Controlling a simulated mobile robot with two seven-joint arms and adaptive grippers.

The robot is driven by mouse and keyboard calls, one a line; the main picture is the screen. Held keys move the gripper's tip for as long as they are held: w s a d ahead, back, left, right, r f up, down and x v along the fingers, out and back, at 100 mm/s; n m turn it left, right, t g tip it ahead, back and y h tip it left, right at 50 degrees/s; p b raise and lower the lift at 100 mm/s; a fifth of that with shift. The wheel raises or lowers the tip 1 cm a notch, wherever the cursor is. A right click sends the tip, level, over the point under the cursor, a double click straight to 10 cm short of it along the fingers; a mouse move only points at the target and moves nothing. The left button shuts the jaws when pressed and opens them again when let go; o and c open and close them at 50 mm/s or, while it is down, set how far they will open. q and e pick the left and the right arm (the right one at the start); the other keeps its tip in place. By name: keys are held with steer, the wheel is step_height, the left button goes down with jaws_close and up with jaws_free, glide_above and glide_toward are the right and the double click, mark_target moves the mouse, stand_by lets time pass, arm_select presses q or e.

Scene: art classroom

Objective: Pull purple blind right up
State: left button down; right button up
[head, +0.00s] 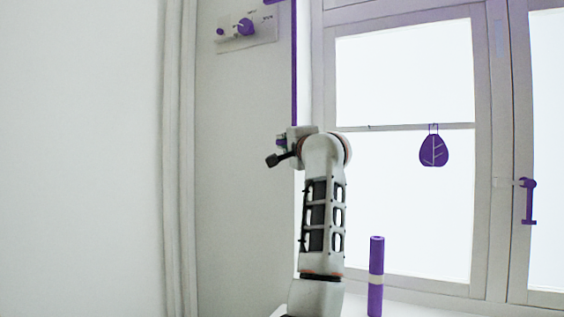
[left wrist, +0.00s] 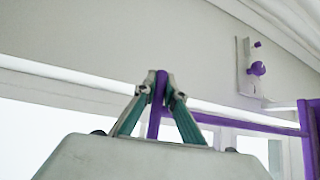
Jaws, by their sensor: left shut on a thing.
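A thin purple upright bar (head: 294,80) runs down beside the left edge of the window, with a short purple piece at its top. I see no blind cloth that I can make out. My left arm rises in front of the window, and my left gripper (head: 283,142) is by the bar's lower end, mostly hidden by its own wrist. In the left wrist view my left gripper (left wrist: 162,88) is shut on a purple upright piece (left wrist: 156,103). A purple crossbar (left wrist: 250,124) runs right from it to a purple post (left wrist: 309,140). My right gripper is not in view.
A white panel (head: 262,32) with purple knobs is on the wall at upper left. A purple leaf ornament (head: 433,150) hangs on the window (head: 405,80). A purple roll (head: 376,270) stands on the sill. A purple window handle (head: 529,200) is at right.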

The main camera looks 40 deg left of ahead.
arm_select(q)
step_height(320, 180, up, 6)
steer(key=shift+f+p, duration=0.1)
steer(key=shift+p, duration=1.15)
steer(key=shift+r, duration=0.2)
steer(key=shift+s+r, duration=0.15)
steer(key=shift+r, duration=0.2)
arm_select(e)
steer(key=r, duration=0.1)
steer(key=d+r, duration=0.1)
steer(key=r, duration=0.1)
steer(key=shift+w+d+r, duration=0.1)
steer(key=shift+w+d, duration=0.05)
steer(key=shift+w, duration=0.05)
arm_select(q)
steer(key=c, duration=2.1)
jaws_free()
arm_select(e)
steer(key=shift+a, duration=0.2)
arm_select(q)
steer(key=shift+f, duration=0.25)
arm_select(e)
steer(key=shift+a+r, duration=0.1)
arm_select(q)
steer(key=shift+v, duration=3.7)
